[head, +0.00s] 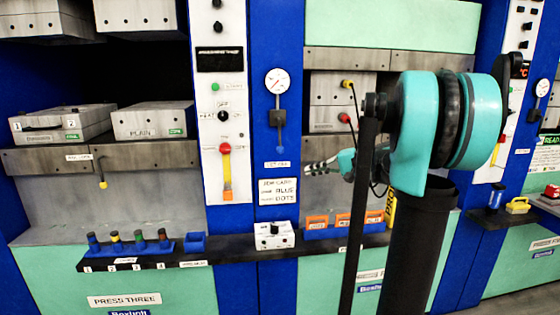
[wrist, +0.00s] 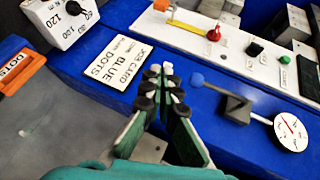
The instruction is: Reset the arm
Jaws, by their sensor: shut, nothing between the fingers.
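My arm is teal and black and stands in front of the middle press in the head view. My gripper (head: 308,169) points left there, in front of the blue column between the presses. In the wrist view the fingers of my gripper (wrist: 163,72) are together at the tips, with nothing between them. The tips are beside the right edge of the white job card (wrist: 122,60), which reads BLUE DOTS. Whether they touch the panel cannot be told.
A gauge (head: 277,81) with a blue-knobbed lever (head: 278,146) is above the gripper. A dial box (head: 274,235) and orange-labelled bins (head: 317,221) sit on the ledge below. A red-knobbed lever (head: 226,170) is on the white panel to the left. PRESS THREE (head: 125,300) is at left.

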